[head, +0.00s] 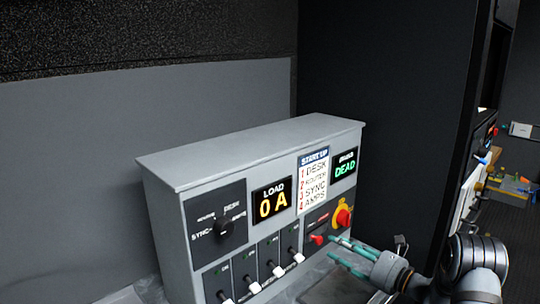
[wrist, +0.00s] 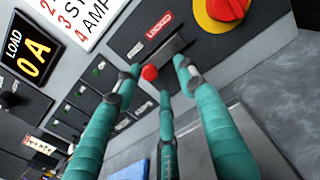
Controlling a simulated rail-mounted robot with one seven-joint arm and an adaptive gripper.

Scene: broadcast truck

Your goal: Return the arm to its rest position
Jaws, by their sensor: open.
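My gripper (head: 340,249), with three teal fingers, is in front of the lower right of a grey control box (head: 250,147). In the wrist view my gripper (wrist: 158,76) has its fingers spread, with nothing clasped. A small red knob (wrist: 150,73) on a lever shows between the fingertips; it also shows in the head view (head: 317,239). I cannot tell whether a finger touches it. My arm (head: 470,270) reaches in from the lower right. No rest position is marked in view.
The box has a load display (head: 272,201) reading 0 A, a start-up list (head: 313,180), a display (head: 344,168) reading DEAD, a rotary selector (head: 222,226) and several white-tipped switches. A red rotary switch on yellow (head: 343,216) is just above my gripper. A dark cabinet (head: 385,110) stands behind.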

